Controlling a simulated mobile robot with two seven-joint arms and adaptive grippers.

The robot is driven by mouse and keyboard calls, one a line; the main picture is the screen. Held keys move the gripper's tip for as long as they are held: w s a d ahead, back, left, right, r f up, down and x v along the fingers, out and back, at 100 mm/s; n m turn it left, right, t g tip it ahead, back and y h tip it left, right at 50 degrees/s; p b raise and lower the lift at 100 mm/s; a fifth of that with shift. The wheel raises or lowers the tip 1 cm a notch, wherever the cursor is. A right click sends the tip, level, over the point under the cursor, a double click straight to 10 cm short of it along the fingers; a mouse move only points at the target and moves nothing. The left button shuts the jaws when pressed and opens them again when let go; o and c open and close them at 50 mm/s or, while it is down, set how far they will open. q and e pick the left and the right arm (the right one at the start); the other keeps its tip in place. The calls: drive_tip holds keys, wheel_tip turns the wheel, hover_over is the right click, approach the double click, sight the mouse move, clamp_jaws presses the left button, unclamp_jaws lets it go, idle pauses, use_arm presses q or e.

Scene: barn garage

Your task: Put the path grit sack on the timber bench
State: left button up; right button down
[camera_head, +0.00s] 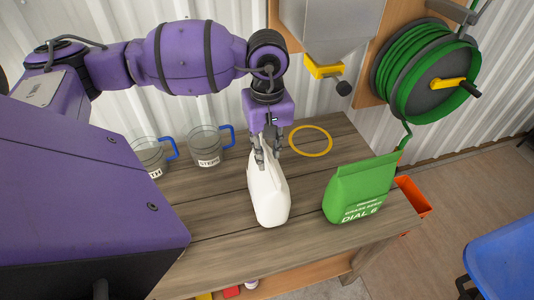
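A white sack (268,197) is upright over the timber bench (212,228), near its middle. My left gripper (268,154) comes down from above with its fingers on either side of the sack's narrow top, closed on it. No label shows on this sack, so I cannot read whether it is the path grit. I cannot tell if its base touches the bench. A green sack (358,187) stands on the bench's right part; its print is partly legible as "DIAL 6". My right gripper is not in view.
Two clear jugs with blue handles, one (207,147) and another (151,158), stand at the back left. A yellow ring (311,141) lies behind the sacks. A green hose reel (427,72) and a grey hopper (330,25) hang above. An orange bin (413,197) is at the right end.

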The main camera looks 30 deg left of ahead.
use_arm(q)
wheel_tip(320, 180, up, 10)
drive_tip(key=shift+b, duration=0.3)
